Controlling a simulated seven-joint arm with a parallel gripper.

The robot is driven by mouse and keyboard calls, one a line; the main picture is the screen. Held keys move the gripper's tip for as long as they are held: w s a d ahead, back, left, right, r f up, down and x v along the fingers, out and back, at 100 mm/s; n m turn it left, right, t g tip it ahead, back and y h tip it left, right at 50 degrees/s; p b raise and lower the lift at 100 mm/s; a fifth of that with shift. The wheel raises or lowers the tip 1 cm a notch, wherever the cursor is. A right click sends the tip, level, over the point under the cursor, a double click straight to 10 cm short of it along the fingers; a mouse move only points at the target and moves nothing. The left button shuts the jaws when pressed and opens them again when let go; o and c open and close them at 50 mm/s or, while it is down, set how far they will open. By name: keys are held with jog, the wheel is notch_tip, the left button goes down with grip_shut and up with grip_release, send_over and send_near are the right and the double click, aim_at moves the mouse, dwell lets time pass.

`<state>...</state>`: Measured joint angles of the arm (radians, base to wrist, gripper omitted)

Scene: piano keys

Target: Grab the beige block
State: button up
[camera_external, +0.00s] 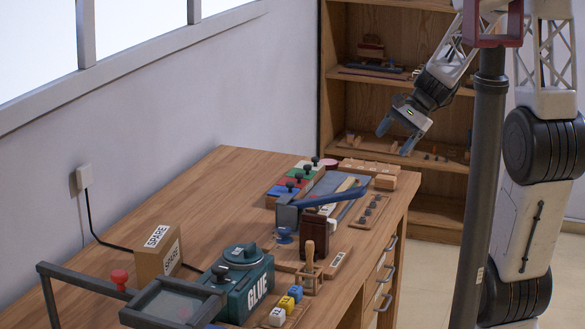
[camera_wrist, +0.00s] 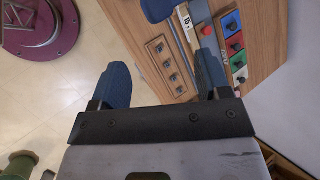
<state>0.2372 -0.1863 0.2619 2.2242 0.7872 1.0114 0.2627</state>
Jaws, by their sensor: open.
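Light wooden, beige-looking blocks (camera_external: 385,182) sit at the far right corner of the wooden table (camera_external: 232,172) in the external view. I cannot tell which single piece is the beige block. My gripper (camera_external: 395,138) is open and empty, raised above and beyond that table corner, with its two blue fingers apart. The wrist view shows the gripper (camera_wrist: 161,75) with the fingers spread, and part of the table between and beyond them. No beige block stands out clearly in the wrist view.
A blue-handled lever device (camera_external: 320,197), coloured panels with black knobs (camera_external: 290,183) and a knobbed wooden tray (camera_external: 368,210) crowd the table's far end. A green GLUE box (camera_external: 247,285) and SPARE carton (camera_external: 158,251) stand nearer. A wooden shelf (camera_external: 432,215) stands behind.

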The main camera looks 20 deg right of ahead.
jog(key=w+d+f+m+t+y, duration=0.1)
jog(key=w+d+f+m+t, duration=0.1)
jog(key=w+d+f+m, duration=0.4)
jog(key=w+d+f+m+t+y, duration=0.1)
jog(key=w+d+f+m+y, duration=0.15)
jog(key=w, duration=0.55)
jog(key=m+t+h, duration=0.1)
jog(key=m+t, duration=0.4)
jog(key=m, duration=0.2)
send_near(393, 178)
jog(key=x, duration=0.4)
jog(key=shift+w+a, duration=0.2)
jog(key=shift+a, duration=0.05)
jog(key=shift+a+f, duration=0.1)
jog(key=shift+x, duration=1.25)
jog(key=shift+x, duration=2.55)
jog(key=shift+w+f, duration=0.1)
jog(key=c, duration=1)
